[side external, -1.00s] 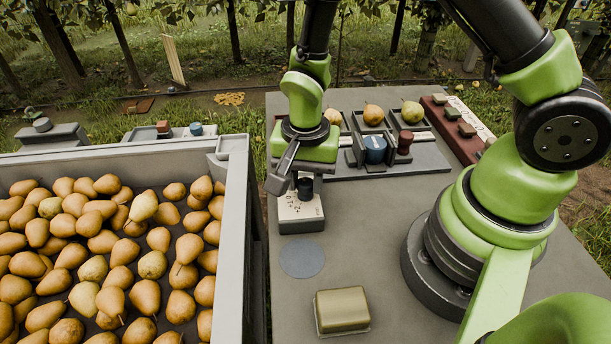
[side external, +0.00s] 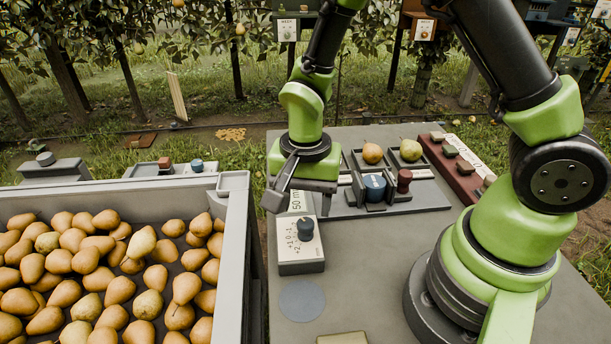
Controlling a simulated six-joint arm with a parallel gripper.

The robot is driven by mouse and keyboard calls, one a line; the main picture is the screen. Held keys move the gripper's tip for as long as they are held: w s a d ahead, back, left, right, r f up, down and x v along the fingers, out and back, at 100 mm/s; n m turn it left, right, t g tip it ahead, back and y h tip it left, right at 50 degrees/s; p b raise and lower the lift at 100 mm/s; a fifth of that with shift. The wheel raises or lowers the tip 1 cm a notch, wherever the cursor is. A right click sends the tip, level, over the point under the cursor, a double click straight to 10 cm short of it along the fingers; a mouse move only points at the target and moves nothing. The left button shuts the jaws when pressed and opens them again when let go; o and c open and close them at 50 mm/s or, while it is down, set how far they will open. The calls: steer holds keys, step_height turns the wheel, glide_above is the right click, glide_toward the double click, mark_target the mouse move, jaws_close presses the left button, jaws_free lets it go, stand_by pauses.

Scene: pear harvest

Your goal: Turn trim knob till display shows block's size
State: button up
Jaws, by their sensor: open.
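The trim knob (side external: 305,228) is a dark upright cylinder on a light dial box (side external: 301,258) with printed marks including +1 and +2. Behind it a white display (side external: 298,202) reads "50 m", its end hidden by my gripper. My gripper (side external: 298,204) is open and empty, above and behind the knob, apart from it. The olive-yellow block (side external: 342,338) shows only its top edge at the bottom of the picture; its size cannot be read.
A large crate (side external: 234,230) of pears stands at left.

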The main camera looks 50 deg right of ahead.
step_height(320, 180, up, 6)
steer(key=shift+f, duration=0.1)
stand_by(0.4)
step_height(320, 180, up, 10)
steer(key=n+t+y, duration=0.1)
steer(key=n+t, duration=0.2)
glide_above(306, 222)
steer(key=s+d, duration=0.2)
steer(key=s, duration=0.2)
steer(key=s+r+n+t+y, duration=0.1)
steer(key=s+r+n+t, duration=0.3)
steer(key=s+r+n, duration=0.1)
steer(key=s+r, duration=0.1)
steer(key=s, duration=0.1)
steer(key=shift+s+d, duration=0.25)
steer(key=shift+s, duration=0.1)
steer(key=shift+w, duration=0.1)
stand_by(0.8)
